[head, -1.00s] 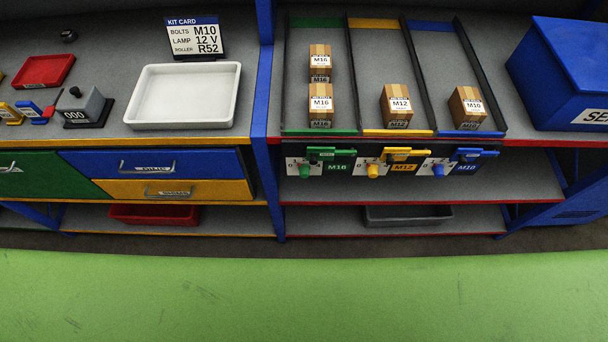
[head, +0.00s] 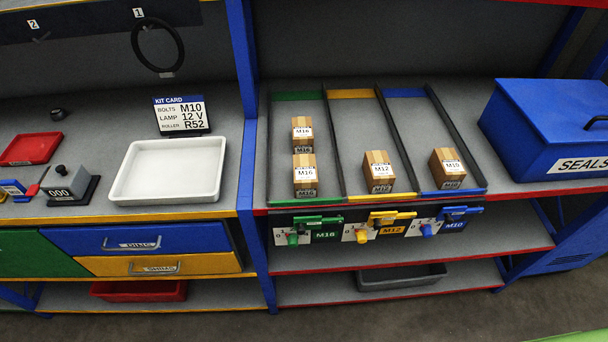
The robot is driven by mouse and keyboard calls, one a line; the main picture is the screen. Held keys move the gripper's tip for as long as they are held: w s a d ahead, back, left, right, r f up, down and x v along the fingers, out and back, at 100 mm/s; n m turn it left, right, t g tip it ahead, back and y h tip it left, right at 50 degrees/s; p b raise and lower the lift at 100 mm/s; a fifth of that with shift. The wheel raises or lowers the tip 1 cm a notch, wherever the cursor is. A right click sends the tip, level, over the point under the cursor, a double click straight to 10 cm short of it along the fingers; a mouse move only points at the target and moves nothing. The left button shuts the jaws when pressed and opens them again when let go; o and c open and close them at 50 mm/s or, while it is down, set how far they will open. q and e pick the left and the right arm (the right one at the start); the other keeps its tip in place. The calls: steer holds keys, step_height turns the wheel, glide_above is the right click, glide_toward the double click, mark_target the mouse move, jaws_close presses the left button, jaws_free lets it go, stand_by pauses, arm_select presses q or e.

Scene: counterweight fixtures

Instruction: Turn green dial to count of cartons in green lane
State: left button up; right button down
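The green lane (head: 287,190) is the left one of three lanes on the right-hand bench. Two M16 cartons stand in it, a rear one (head: 302,130) and a front one (head: 305,175). The green dial (head: 292,239) is on a white plate below the lane, beside a green M16 label (head: 326,236). Its exact setting is too small to read. The yellow lane holds one M12 carton (head: 379,172) and the blue lane one carton (head: 447,169). Neither of my grippers is in view.
A yellow dial (head: 362,237) and a blue dial (head: 426,230) sit right of the green one. A blue SEALS box (head: 535,125) stands at the right. A white tray (head: 168,171) and kit card (head: 181,115) are left of the blue post (head: 249,170). The floor in front is clear.

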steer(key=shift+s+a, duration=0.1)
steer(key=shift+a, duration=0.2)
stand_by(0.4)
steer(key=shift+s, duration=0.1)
